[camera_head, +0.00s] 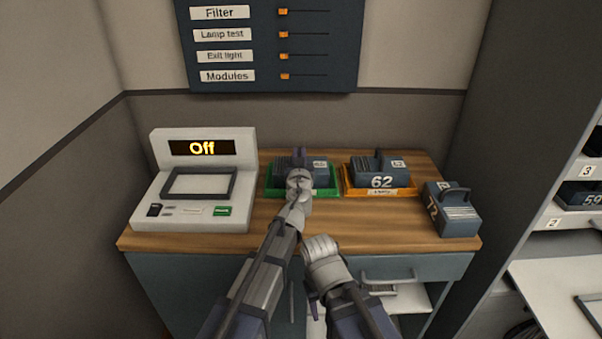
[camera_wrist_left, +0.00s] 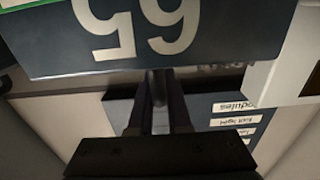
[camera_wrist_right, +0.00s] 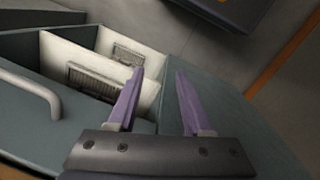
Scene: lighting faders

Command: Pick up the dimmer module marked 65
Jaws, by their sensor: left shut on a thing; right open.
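The dimmer module marked 65 (camera_wrist_left: 145,30) fills the top of the left wrist view, its number upside down there. In the head view the dark module (camera_head: 318,172) is at the green tray (camera_head: 333,192), partly hidden by my left arm. My left gripper (camera_head: 299,156) is shut on its handle; the fingers also show in the left wrist view (camera_wrist_left: 158,88). I cannot tell whether the module touches the tray. My right gripper (camera_wrist_right: 158,78) is open and empty, low in front of the cabinet.
Module 62 (camera_head: 371,171) stands in an orange tray (camera_head: 400,191). Module 72 (camera_head: 460,222) stands at the counter's right end. A console (camera_head: 204,141) reading "Off" is on the left. A slider panel (camera_head: 255,45) hangs above. A shelf with module 59 (camera_head: 580,195) is at right.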

